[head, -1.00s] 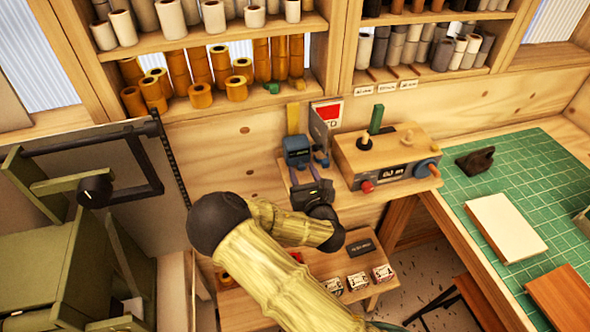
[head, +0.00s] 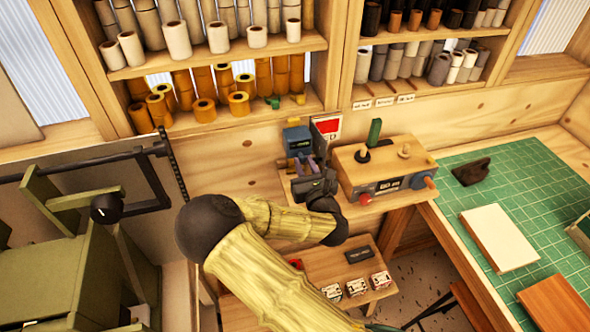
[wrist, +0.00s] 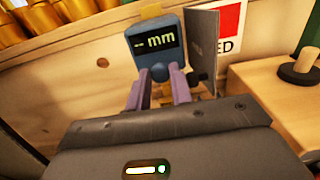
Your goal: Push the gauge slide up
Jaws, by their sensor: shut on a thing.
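The gauge slide is a blue block with a dark display showing dashes and "mm"; it is in the head view (head: 297,139) and the wrist view (wrist: 146,36). A round blue knob (wrist: 160,73) sits at its lower front. Only a short yellow tip (wrist: 150,12) of the gauge's upright shows above the slide. My gripper, with purple fingers, is at the slide's lower part in the head view (head: 303,162) and wrist view (wrist: 160,80). It is shut on the slide, a fingertip on each side of the knob. The exact contact is partly hidden.
A grey upright plate (wrist: 202,50) stands close to the right of the slide, before a red-and-white sign (head: 328,127). A wooden control box (head: 385,165) with knobs is further right. Shelves of rolls (head: 205,110) are above. A green mat (head: 530,190) covers the right bench.

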